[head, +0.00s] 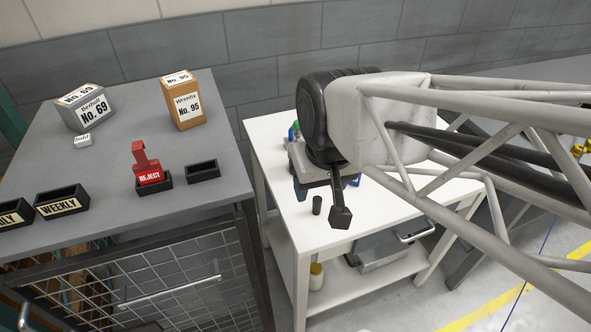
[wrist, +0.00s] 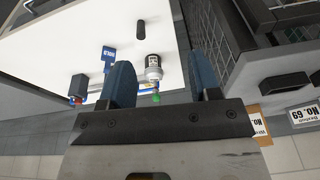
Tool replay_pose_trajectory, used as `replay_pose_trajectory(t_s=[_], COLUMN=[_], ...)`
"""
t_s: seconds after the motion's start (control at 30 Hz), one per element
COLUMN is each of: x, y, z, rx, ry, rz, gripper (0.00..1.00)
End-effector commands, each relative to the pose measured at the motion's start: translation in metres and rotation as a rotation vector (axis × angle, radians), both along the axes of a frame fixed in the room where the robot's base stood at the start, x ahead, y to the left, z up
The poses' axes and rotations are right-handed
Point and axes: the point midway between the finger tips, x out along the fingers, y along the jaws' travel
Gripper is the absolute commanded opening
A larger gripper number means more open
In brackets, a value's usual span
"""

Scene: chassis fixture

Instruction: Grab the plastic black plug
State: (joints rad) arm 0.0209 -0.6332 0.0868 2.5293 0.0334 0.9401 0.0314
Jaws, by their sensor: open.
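The black plug (head: 317,205) is a small dark cylinder on the white table, near its front left part. In the wrist view the plug (wrist: 140,27) lies beyond the fingertips, apart from them, with bare table around it. My gripper (wrist: 159,59) is open, its two blue fingers spread with nothing held between them. In the head view the fingers are mostly hidden behind my arm's black wrist.
A grey bench (head: 110,150) stands left, holding a red REJECT stamp (head: 148,172), boxes and trays. The white table's (head: 283,240) front left is mostly clear.

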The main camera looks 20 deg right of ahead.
Motion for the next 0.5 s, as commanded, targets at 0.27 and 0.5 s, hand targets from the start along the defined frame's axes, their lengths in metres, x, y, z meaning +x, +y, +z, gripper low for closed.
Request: replay_pose_trajectory(t_s=[0.27,0.5], x=[0.004,0.015], y=[0.01,0.019], z=[-0.034,-0.07], rx=[0.218,0.49], ry=[0.068,0.148], rz=[-0.238,-0.566], gripper=[0.57,0.57])
